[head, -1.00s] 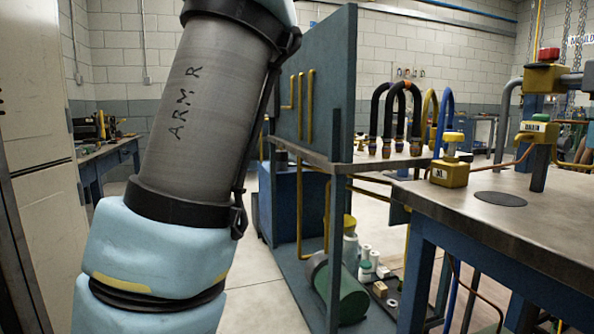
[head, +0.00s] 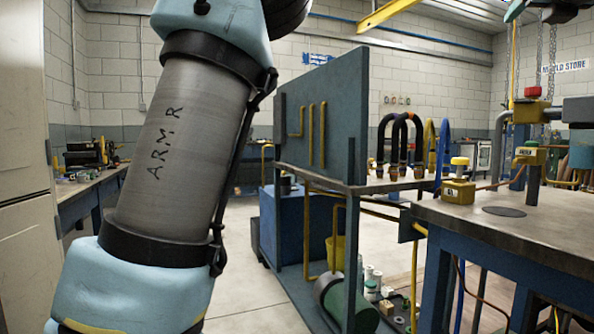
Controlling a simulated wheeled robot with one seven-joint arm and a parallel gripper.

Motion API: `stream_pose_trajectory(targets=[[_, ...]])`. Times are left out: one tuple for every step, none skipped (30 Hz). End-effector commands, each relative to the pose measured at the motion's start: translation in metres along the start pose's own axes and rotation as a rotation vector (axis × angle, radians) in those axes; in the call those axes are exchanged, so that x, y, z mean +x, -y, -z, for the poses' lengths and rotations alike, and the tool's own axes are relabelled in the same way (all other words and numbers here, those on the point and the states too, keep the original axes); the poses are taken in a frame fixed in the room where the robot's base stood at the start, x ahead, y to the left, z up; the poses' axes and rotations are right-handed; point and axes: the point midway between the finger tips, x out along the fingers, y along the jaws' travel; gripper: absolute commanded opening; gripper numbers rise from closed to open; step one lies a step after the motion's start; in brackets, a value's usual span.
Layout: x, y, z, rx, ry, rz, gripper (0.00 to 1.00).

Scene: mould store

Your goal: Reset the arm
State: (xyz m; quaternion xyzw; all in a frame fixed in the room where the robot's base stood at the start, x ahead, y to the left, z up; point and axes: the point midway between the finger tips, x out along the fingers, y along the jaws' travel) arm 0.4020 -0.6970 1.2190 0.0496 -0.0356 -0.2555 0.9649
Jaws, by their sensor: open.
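My arm (head: 180,150), a grey cylinder marked "ARM R" between pale blue joint covers, fills the left middle of the head view. It leans up and to the right and leaves the picture at the top edge. My gripper is not in view, so neither its jaws nor anything near them can be seen.
A workbench (head: 555,228) with a yellow block (head: 458,191) stands at right. Left of it is a blue-grey panel (head: 345,120) on a cart with hoses (head: 400,140) and a green cylinder (head: 345,300). A cabinet (head: 25,200) is at far left. Open floor (head: 240,250) shows between.

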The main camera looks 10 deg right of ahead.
Motion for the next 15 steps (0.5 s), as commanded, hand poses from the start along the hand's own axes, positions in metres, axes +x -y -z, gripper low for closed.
stream_pose_trajectory(targets=[[0.006,-0.003,0.005,0.053,0.016,-0.001,0.72],[0.01,-0.004,0.006,0.083,0.026,0.0,0.72],[0.014,-0.006,0.01,0.13,0.04,0.001,0.72],[0.018,-0.007,0.012,0.165,0.051,0.003,0.72],[0.022,-0.009,0.015,0.203,0.06,0.003,0.72],[0.028,-0.012,0.02,0.26,0.073,0.007,0.72],[0.032,-0.014,0.025,0.304,0.082,0.008,0.72],[0.037,-0.017,0.03,0.357,0.092,0.01,0.72],[0.044,-0.021,0.037,0.427,0.104,0.014,0.72],[0.049,-0.024,0.043,0.482,0.112,0.018,0.72],[0.054,-0.027,0.05,0.54,0.118,0.023,0.72],[0.061,-0.032,0.06,0.62,0.125,0.029,0.72],[0.066,-0.036,0.068,0.681,0.13,0.036,0.72],[0.071,-0.041,0.077,0.742,0.131,0.043,0.72],[0.078,-0.048,0.089,0.826,0.131,0.053,0.72]])
